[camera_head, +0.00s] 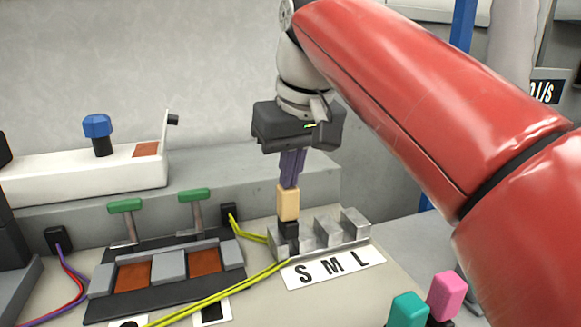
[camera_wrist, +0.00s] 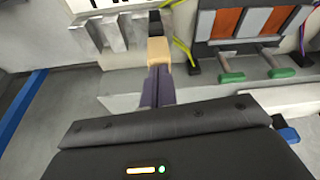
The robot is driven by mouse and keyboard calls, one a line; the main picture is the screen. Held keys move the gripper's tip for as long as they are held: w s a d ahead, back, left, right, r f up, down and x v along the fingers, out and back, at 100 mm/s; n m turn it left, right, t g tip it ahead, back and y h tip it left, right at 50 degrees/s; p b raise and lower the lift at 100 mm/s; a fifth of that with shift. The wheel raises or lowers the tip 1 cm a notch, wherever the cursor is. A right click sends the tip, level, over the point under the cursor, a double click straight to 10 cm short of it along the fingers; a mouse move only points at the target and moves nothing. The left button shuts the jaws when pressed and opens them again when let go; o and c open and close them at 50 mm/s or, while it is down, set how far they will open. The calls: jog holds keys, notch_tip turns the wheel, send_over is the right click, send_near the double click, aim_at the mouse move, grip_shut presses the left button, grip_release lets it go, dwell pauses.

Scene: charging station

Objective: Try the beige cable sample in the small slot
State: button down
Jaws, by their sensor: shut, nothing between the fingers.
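The beige cable sample (camera_head: 288,203) stands upright with its black lower end at the left, S end of the grey metal slot block (camera_head: 328,231). How deep the black end sits in the small slot I cannot tell. It also shows in the wrist view (camera_wrist: 159,53), just beyond my fingertips. My gripper (camera_head: 289,184) points down with its purple fingers shut and empty, directly above the beige top. The fingertips meet or nearly meet that top; I cannot tell whether they touch. The S M L label (camera_head: 333,267) lies in front of the block.
Teal (camera_head: 407,310) and pink (camera_head: 446,294) samples stand at the lower right. A black fixture with green-handled levers (camera_head: 125,206) is at left. Yellow cables (camera_head: 222,292) run across the bench beside the slot block. A grey ledge (camera_head: 250,190) rises behind.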

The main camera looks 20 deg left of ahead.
jog(key=shift+r+p, duration=0.65)
jog(key=shift+p, duration=0.15)
jog(key=shift+r, duration=0.65)
jog(key=v, duration=0.7)
jog(key=shift+r, duration=0.15)
jog(key=shift+s, duration=0.1)
jog(key=shift+d+b+x, duration=0.15)
jog(key=shift+b+x, duration=0.45)
jog(key=shift+x, duration=1.85)
jog(key=shift+d+b+x, duration=0.1)
jog(key=shift+b+x, duration=0.5)
jog(key=shift+x, duration=1.85)
jog(key=shift+s, duration=0.15)
jog(key=shift+f, duration=0.35)
